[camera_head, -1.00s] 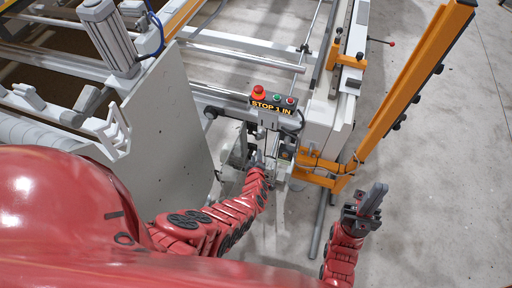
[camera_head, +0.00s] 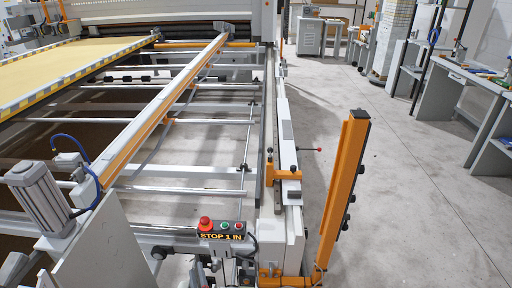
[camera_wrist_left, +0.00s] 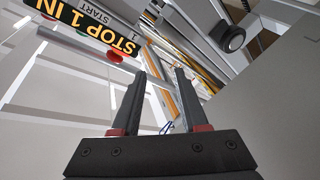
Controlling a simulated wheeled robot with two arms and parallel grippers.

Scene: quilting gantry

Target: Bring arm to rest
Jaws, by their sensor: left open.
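My left gripper (camera_wrist_left: 160,98) shows in the left wrist view with its two dark fingers apart and nothing between them. Beyond the fingers, the control box (camera_wrist_left: 88,25) labelled STOP 1 IN shows tilted at the upper left, apart from the fingers. In the head view the same control box (camera_head: 221,231) stands at the lower middle, with a red mushroom button (camera_head: 205,224) and a green and a red button beside it. My left arm is at most barely visible at the bottom edge below the box. My right gripper is out of view.
An orange post (camera_head: 341,190) rises right of the control box. The gantry's white end rail (camera_head: 289,130) runs away from me. A grey side panel (camera_head: 100,250) stands at lower left. Open concrete floor (camera_head: 400,200) lies to the right, with workbenches (camera_head: 450,90) farther back.

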